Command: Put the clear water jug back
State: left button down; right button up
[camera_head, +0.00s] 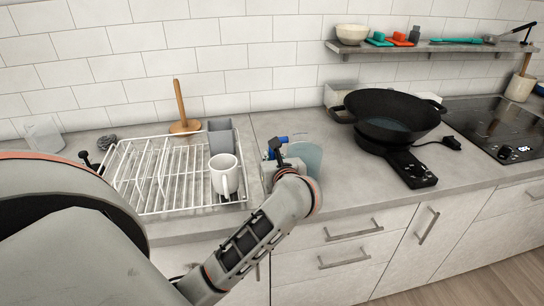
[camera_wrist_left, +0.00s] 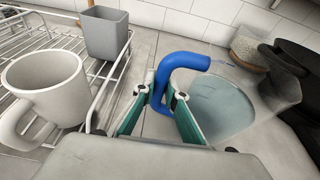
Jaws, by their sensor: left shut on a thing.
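The clear water jug (camera_head: 308,157) is on the counter side to the right of the wire rack, partly behind my left gripper (camera_head: 278,160). It has a bluish see-through body and a blue handle (camera_head: 278,141). In the left wrist view, the jug body (camera_wrist_left: 225,108) is right of the fingers and its blue handle (camera_wrist_left: 180,61) reaches down between them. My left gripper (camera_wrist_left: 158,100) is shut on the handle. I cannot tell whether the jug's base touches the counter. My right gripper is not in view.
The white wire rack (camera_head: 150,180) holds a white mug (camera_head: 223,175) and a grey cup (camera_head: 221,138). A wooden holder (camera_head: 181,110) stands behind it. A black pan (camera_head: 392,115) sits on the right. A shelf (camera_head: 440,46) hangs above. Some counter is clear between jug and pan.

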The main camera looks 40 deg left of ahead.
pick_arm(q)
jog(key=shift+r, duration=0.2)
jog(key=shift+f, duration=0.15)
jog(key=c, duration=2)
grip_release()
jog(key=shift+f, duration=0.1)
jog(key=shift+c, duration=0.2)
